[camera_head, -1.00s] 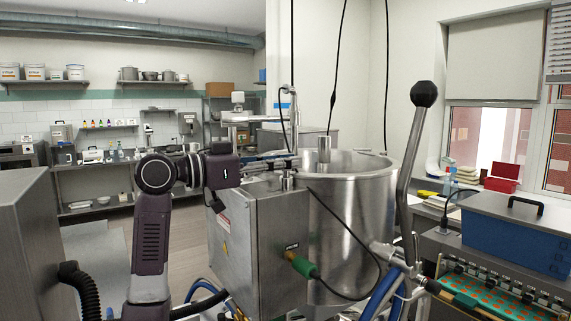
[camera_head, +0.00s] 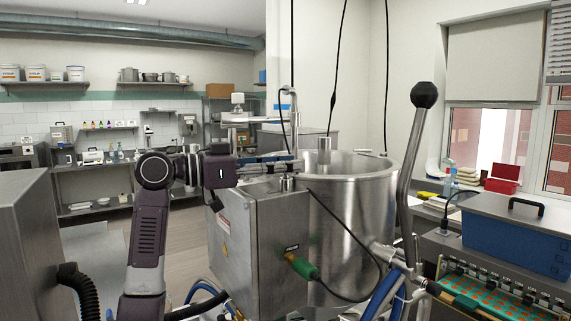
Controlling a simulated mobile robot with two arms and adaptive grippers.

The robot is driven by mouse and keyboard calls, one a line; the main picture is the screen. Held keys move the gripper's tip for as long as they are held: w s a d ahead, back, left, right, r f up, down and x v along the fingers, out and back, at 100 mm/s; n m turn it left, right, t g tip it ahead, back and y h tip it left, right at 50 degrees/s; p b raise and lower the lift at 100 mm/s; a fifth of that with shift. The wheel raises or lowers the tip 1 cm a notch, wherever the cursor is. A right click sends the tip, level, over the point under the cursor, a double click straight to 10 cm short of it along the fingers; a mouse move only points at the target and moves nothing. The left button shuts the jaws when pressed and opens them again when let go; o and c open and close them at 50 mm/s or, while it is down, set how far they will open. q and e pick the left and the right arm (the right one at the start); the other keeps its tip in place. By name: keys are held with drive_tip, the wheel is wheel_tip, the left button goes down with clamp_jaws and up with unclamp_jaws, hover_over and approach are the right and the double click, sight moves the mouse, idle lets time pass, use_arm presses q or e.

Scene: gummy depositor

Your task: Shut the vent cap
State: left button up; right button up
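My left gripper (camera_head: 272,160) reaches in from the left at the rim of the steel hopper (camera_head: 352,212), above the steel control box (camera_head: 268,235). Its fingers are small and seen side-on, so I cannot tell whether they are open or shut. A short steel cylinder (camera_head: 324,150) stands upright at the hopper's top, just right of the fingertips. A small metal fitting (camera_head: 287,183) sits on the box top below the gripper. I cannot tell which part is the vent cap, or its state. My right gripper is not in view.
A long lever with a black ball knob (camera_head: 425,95) rises right of the hopper. A green connector (camera_head: 302,267) with a dark cable is on the box. A blue lidded bin (camera_head: 515,240) stands at right above a green mould tray (camera_head: 500,300). Black cables hang behind.

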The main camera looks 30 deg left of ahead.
use_arm(q)
drive_tip(key=shift+s, duration=0.1)
drive_tip(key=v, duration=1.1)
drive_tip(key=shift+s+a, duration=0.25)
drive_tip(key=shift+s, duration=0.1)
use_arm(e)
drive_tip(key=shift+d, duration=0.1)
